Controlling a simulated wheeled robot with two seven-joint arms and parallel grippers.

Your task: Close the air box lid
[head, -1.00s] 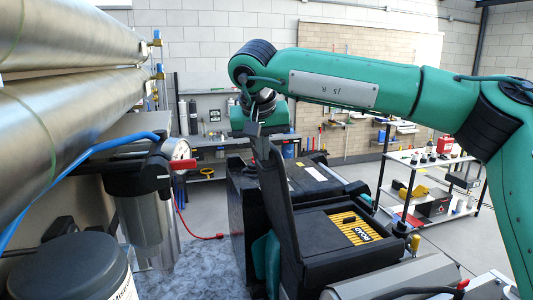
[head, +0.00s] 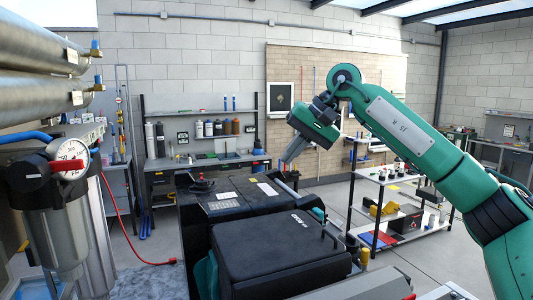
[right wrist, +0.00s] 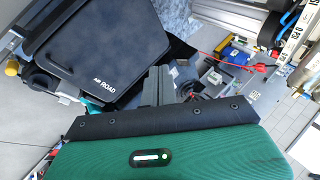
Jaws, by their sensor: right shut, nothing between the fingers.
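The black air box lid (head: 285,245) lies down over the air box, with its flat top facing up and small white lettering on it. The lid also fills the upper left of the right wrist view (right wrist: 100,50). The yellow filter inside the box is hidden under it. I cannot tell whether the lid's edge sits fully flush. My right gripper (head: 289,157) is raised beyond the lid, apart from it, with its grey fingers shut and empty. Its fingers also show in the right wrist view (right wrist: 158,86), beside the lid. My left gripper is out of view.
A filter housing with a red-and-white gauge (head: 70,160) and steel tubes (head: 40,88) stand at the left. A black engine block (head: 232,198) sits behind the lid. A shelf cart (head: 395,180) stands at the right. Open floor lies between the cart and the back bench.

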